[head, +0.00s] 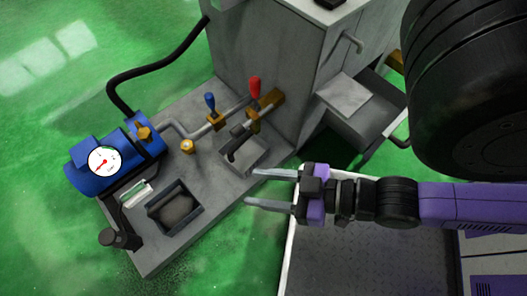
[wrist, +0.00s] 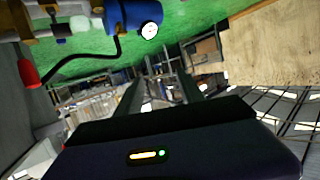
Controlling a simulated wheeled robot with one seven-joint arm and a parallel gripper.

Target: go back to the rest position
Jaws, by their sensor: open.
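My gripper (head: 273,190) is open, with two grey fingers spread apart and nothing between them. It points left in the head view, above the right edge of the grinder's grey base (head: 150,255). In the wrist view the fingers (wrist: 166,85) also show with an empty gap. A red-knobbed lever (head: 255,88) and a blue-knobbed lever (head: 211,102) stand on the grinder's pipe, behind and left of my gripper. The red knob also shows in the wrist view (wrist: 31,76). My gripper appears apart from both.
A blue motor with a white gauge (head: 103,161) sits at the left of the base, with a black hose (head: 160,68) rising from it. A dark tray (head: 174,207) lies in front. A grey cabinet (head: 270,50) and an open drawer (head: 365,115) stand behind. Green floor (head: 60,240) is clear at left.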

